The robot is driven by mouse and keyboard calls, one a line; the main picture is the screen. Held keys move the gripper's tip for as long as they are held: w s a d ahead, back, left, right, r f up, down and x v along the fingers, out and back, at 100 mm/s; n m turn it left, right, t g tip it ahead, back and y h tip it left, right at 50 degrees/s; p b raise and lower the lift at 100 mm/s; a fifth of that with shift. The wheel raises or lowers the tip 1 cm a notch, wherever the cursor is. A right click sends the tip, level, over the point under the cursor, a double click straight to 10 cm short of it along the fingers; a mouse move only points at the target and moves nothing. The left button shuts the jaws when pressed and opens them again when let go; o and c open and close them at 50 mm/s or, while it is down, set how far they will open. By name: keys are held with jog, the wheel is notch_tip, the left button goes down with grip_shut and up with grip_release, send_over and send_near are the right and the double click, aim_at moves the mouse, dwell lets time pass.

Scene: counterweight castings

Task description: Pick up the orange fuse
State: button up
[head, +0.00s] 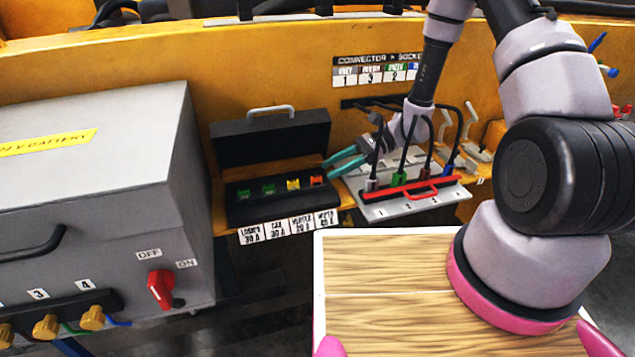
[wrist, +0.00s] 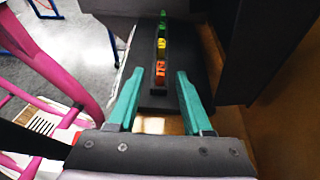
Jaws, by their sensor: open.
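The orange fuse (head: 317,181) sits at the right end of a row of fuses in the open black fuse box (head: 240,213). In the wrist view the orange fuse (wrist: 160,73) is the nearest of the row, ahead of and between my fingertips. My gripper (head: 338,163) has teal fingers and points left, just right of the fuse box. In the wrist view my gripper (wrist: 156,74) is open and empty, with a finger on each side of the fuse's line. The fuse's lower part is hidden in its slot.
A yellow fuse (head: 293,184) and green fuses (head: 268,189) stand in the same row. The raised lid (head: 270,140) rises behind them. A connector panel (head: 415,205) with cables and a red handle lies to the right. A grey switch box (head: 95,180) stands to the left.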

aim_at(317, 176)
jog(key=shift+f+x, duration=0.2)
jog(key=shift+x, duration=2.55)
jog(key=shift+w, duration=0.1)
grip_shut()
